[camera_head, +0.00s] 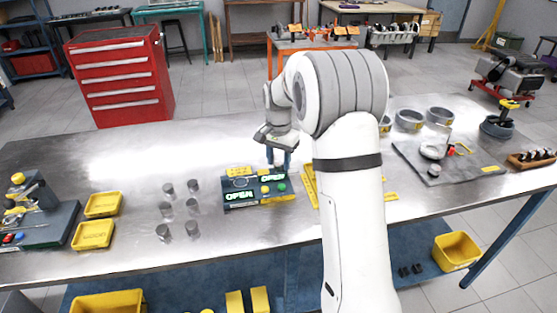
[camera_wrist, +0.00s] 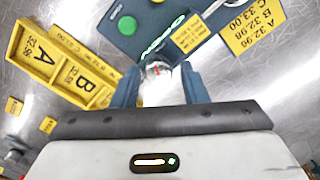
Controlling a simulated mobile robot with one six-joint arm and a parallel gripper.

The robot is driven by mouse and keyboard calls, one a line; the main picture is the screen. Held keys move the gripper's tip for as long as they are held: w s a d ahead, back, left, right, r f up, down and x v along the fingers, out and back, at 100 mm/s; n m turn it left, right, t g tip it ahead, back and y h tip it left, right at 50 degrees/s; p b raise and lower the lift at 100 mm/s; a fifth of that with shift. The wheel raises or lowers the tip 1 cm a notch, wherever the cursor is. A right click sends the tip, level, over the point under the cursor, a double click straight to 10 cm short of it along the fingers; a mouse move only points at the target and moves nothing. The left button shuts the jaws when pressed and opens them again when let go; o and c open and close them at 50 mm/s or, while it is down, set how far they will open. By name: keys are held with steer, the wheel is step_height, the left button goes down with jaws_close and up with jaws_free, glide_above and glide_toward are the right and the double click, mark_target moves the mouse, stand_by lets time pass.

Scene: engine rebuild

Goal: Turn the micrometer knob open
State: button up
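The micrometer stand (camera_head: 258,199) is a dark blue base on the steel table, with green lit OPEN signs and a green button; part of it shows in the wrist view (camera_wrist: 128,42). My gripper (camera_head: 278,163) points down at the back right of the stand. In the wrist view its two blue fingers (camera_wrist: 161,75) are apart, with a pale, silvery piece (camera_wrist: 160,92) between them, possibly the micrometer knob. I cannot tell whether the fingers press on it. My arm and gripper hide part of that area.
Several grey cylinders (camera_head: 165,208) stand left of the stand, beside yellow trays (camera_head: 103,205). A yellow sorting tray (camera_wrist: 75,78) marked A and B lies close to my gripper. Grey rings (camera_head: 409,121) and a dark mat (camera_head: 465,171) are at the right. The table's back left is clear.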

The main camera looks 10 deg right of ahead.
mark_target(279, 163)
steer(key=shift+o, duration=0.7)
step_height(279, 163, up, 7)
steer(key=shift+f, duration=0.1)
steer(key=shift+r, duration=0.45)
steer(key=shift+s+r, duration=0.15)
steer(key=shift+s, duration=0.1)
steer(key=s+r+n+t, duration=0.1)
steer(key=s+r+n, duration=0.25)
steer(key=s, duration=1.05)
steer(key=s+f+n+t, duration=0.1)
steer(key=s+n, duration=0.1)
steer(key=s, duration=0.6)
steer(key=s+f+n, duration=0.2)
steer(key=s, duration=0.7)
steer(key=shift+s+a+f+t, duration=0.2)
steer(key=shift+s+f+t, duration=0.1)
steer(key=shift+t, duration=0.1)
